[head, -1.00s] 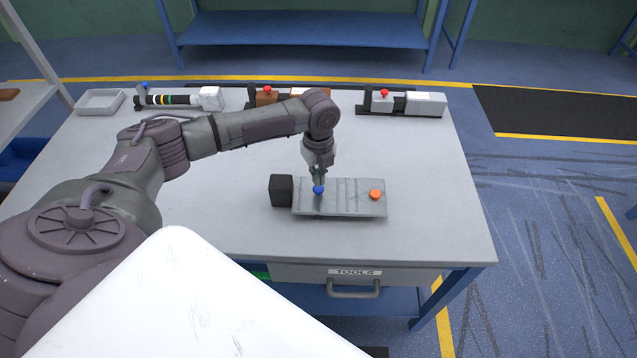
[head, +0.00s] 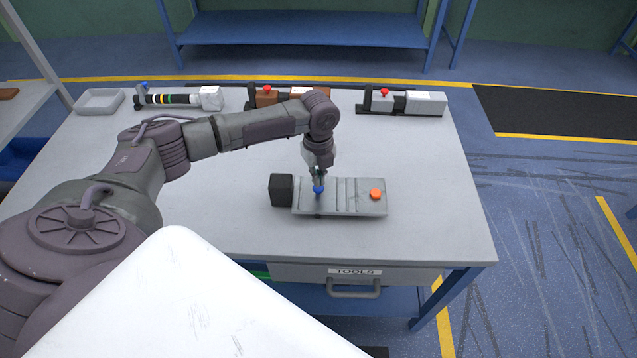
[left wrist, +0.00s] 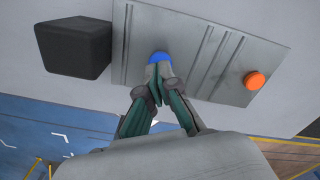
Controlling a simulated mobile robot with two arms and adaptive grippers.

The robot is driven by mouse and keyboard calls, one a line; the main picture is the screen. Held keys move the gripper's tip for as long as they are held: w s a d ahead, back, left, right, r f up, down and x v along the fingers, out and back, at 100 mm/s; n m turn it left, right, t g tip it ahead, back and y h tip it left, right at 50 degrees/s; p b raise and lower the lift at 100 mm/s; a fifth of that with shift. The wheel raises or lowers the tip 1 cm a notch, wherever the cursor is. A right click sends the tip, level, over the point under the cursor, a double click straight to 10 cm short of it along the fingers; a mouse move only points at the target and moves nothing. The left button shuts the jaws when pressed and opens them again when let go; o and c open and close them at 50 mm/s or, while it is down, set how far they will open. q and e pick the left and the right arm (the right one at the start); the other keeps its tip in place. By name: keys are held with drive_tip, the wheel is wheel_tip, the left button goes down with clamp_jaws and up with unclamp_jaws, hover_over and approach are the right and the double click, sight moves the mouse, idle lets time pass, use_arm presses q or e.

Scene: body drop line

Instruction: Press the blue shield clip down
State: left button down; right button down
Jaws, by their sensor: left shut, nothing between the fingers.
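The blue shield clip (head: 318,190) is a small round blue knob near the left end of a grey plate (head: 346,209) on the table. It also shows in the left wrist view (left wrist: 159,57), partly hidden behind my fingertips. My left gripper (head: 318,182) points down at the blue clip with its fingers shut and empty. In the left wrist view the closed fingertips (left wrist: 160,75) are right at the clip's near edge; I cannot tell whether they touch it. An orange knob (head: 375,194) sits on the plate's right end. My right gripper is not in view.
A black block (head: 281,190) stands at the plate's left end. The table (head: 430,225) is clear right of and in front of the plate.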

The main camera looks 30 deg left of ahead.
sight(319, 188)
use_arm(q)
drive_tip(key=shift+s+f+b, duration=0.1)
drive_tip(key=shift+f+b, duration=0.45)
drive_tip(key=shift+f, duration=1.15)
drive_tip(key=shift+r, duration=0.2)
wheel_tip(319, 188, up, 9)
drive_tip(key=p, duration=0.8)
drive_tip(key=shift+f+p, duration=0.1)
drive_tip(key=shift+p, duration=0.2)
